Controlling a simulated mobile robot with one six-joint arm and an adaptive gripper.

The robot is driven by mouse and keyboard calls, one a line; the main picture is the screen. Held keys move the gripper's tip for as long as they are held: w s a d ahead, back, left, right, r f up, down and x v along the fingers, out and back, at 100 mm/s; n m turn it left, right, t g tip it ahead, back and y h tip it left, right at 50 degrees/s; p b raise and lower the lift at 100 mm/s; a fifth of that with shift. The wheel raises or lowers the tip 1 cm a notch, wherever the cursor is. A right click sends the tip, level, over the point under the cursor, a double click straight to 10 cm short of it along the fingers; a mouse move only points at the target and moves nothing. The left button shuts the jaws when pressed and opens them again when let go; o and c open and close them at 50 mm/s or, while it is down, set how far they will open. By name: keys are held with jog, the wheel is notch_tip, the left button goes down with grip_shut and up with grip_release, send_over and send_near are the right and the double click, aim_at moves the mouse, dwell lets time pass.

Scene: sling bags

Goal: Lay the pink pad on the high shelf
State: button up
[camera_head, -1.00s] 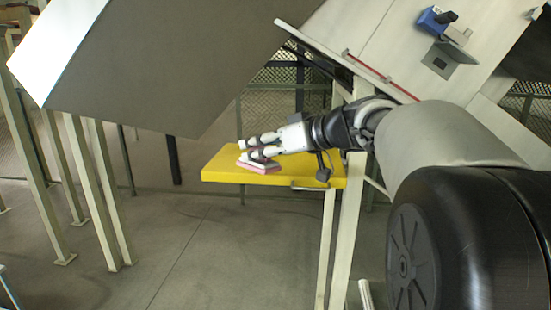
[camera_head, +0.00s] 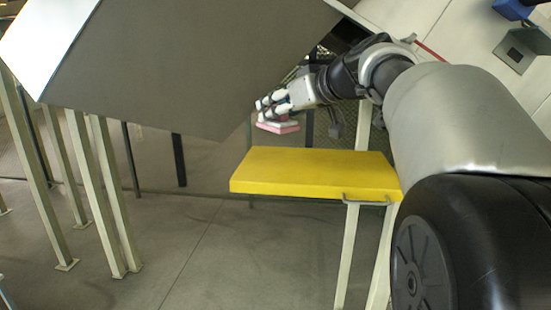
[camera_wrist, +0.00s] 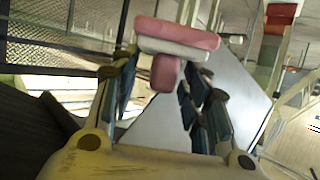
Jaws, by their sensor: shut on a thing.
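The pink pad (camera_head: 278,126) has a pale layer on a pink layer. My gripper (camera_head: 270,105) is shut on it and holds it in the air above the yellow shelf (camera_head: 315,172), near its back left part. In the wrist view, the pad (camera_wrist: 178,38) lies across the fingertips, and its pink grip part (camera_wrist: 165,73) sits between the fingers of my gripper (camera_wrist: 163,88). A large grey-brown slab (camera_head: 200,65) hangs higher, at upper left, with its lower corner near my gripper. It may be the high shelf; its top surface is hidden in the head view.
Pale posts (camera_head: 95,190) stand at the left. A sloping white panel (camera_head: 440,25) with a grey bracket (camera_head: 522,55) and a blue item (camera_head: 512,8) is at upper right. The yellow shelf top is bare. Open floor (camera_head: 200,255) lies below.

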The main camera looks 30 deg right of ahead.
aim_at(280, 131)
jog(key=f, duration=0.5)
jog(key=shift+s+f+b, duration=0.1)
jog(key=shift+s+b, duration=0.2)
jog(key=shift+b, duration=0.1)
jog(key=shift+w+f+b, duration=0.2)
jog(key=shift+f+b, duration=0.15)
jog(key=shift+f, duration=1.85)
jog(key=shift+f, duration=0.2)
jog(key=o, duration=1)
jog(key=shift+o, duration=0.3)
jog(key=shift+r, duration=0.1)
jog(key=shift+r, duration=0.15)
jog(key=b+v, duration=0.1)
jog(key=v, duration=1.1)
